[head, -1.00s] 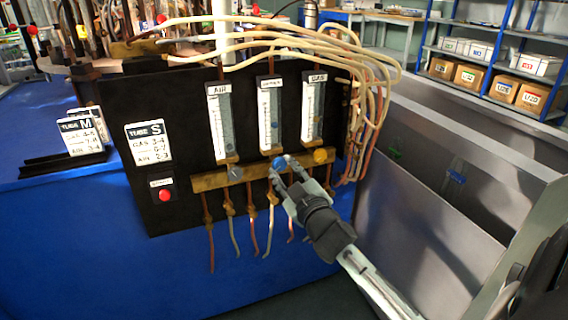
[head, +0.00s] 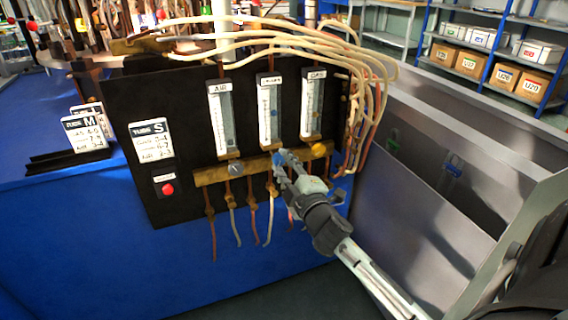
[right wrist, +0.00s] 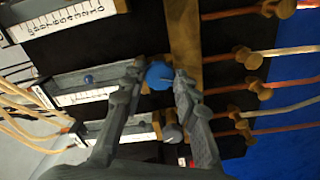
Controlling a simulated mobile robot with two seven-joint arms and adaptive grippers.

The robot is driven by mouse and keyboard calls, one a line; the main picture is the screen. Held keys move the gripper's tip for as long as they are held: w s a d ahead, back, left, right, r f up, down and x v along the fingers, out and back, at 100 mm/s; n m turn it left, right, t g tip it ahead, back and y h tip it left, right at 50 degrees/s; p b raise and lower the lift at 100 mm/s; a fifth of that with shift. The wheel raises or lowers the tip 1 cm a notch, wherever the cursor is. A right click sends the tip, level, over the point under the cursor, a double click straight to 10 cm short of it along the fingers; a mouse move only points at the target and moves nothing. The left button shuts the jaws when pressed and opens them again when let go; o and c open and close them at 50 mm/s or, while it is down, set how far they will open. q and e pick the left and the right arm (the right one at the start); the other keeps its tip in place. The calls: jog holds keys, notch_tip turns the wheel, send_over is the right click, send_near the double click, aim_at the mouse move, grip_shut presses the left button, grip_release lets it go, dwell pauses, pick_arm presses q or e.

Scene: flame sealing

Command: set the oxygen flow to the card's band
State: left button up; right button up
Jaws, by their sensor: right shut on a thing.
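The blue oxygen knob (head: 279,158) sits on the brass manifold under the middle flowmeter (head: 269,110). My right gripper (head: 284,160) is shut on this knob, partly hiding it in the head view. In the right wrist view the gripper's two fingers (right wrist: 160,76) lie on either side of the blue knob (right wrist: 159,73). My left gripper is not in view.
The air knob (head: 235,169) and the yellow gas knob (head: 318,149) flank the blue one. A red button (head: 168,189) is at the panel's lower left. Cream hoses (head: 300,38) arch over the panel; thin pipes hang below. A metal trough (head: 430,195) stands to the right.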

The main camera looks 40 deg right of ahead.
dwell(0.3)
jog(key=o, duration=1.2)
jog(key=shift+c, duration=0.2)
jog(key=shift+s, duration=0.1)
jog(key=v, duration=1.2)
